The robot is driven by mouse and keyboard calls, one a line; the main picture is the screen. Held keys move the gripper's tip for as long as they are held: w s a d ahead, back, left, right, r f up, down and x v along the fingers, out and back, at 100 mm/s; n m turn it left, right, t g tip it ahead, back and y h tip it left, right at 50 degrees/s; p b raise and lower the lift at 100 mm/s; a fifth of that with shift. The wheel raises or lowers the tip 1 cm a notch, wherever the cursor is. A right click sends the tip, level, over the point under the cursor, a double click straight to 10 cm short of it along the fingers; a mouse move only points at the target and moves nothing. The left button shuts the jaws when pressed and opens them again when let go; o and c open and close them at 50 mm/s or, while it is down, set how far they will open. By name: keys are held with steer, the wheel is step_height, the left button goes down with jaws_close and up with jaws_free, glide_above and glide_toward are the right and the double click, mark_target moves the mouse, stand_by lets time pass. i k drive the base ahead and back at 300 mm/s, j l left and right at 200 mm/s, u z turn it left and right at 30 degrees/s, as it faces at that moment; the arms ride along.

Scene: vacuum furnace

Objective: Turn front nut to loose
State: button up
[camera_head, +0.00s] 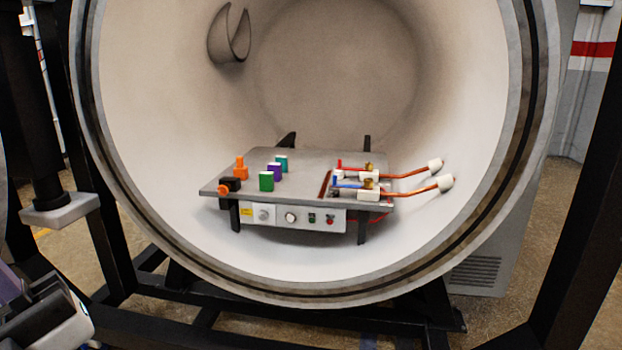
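The front nut (370,184) is a small brass-coloured piece on the front white block (369,194), at the right side of the grey work table inside the round chamber. A blue handle (347,183) lies to the left of it, and a copper rod (410,191) runs right to a white end piece. A second brass nut (369,166) sits behind on the rear block, by a red handle (340,164). My gripper (42,303) seems to be the dark and grey part at the lower left corner, outside the chamber and far from the nut. Its fingers are not clear.
The table (225,188) carries green, purple and teal blocks and orange and black pieces on its left. A control panel (290,217) faces front. The chamber's round rim (110,190) encloses the opening, and black frame posts (590,190) stand either side.

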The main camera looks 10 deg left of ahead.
mark_target(368, 181)
steer(key=i+j+z, duration=0.25)
steer(key=i+j, duration=0.35)
steer(key=i+j+z, duration=0.2)
steer(key=i+j, duration=0.35)
steer(key=i+j+z, duration=0.15)
steer(key=i+j, duration=0.4)
steer(key=i, duration=0.15)
